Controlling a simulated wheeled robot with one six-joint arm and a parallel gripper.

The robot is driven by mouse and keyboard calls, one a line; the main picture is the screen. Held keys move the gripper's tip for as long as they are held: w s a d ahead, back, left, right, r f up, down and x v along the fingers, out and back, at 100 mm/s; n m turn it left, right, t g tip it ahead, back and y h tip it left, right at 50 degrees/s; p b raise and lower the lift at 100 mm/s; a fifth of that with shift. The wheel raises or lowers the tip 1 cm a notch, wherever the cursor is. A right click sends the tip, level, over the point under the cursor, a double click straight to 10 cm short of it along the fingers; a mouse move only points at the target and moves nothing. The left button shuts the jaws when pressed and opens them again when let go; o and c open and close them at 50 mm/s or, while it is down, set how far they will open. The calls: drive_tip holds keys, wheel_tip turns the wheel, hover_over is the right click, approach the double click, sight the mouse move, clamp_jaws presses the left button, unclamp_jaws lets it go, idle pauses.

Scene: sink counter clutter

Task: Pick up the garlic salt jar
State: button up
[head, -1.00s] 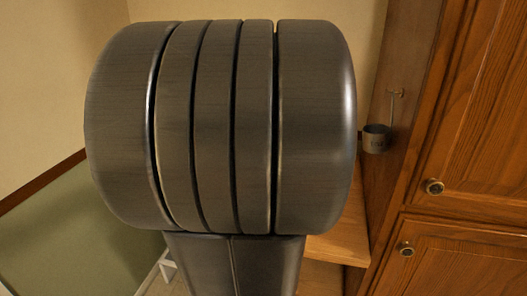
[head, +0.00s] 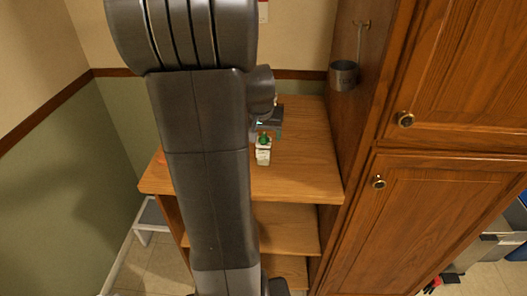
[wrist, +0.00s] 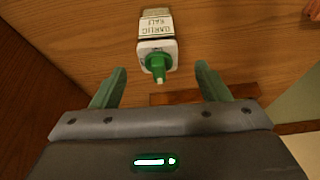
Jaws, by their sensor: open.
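The jar's body is beyond the fingertips, and nothing is held. In the head view my gripper (head: 268,130) is just behind the jar, partly hidden by my arm.
The wooden shelf top (head: 300,175) is clear to the right of the jar. A tall wooden cabinet (head: 440,210) borders it on the right, with a metal cup (head: 343,75) hanging on its side. A small orange item (head: 160,157) shows at the left edge, mostly behind my arm.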

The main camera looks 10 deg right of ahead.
sight(264, 152)
drive_tip(key=shift+p+x, duration=0.35)
drive_tip(key=shift+x, duration=2)
drive_tip(key=shift+d, duration=0.1)
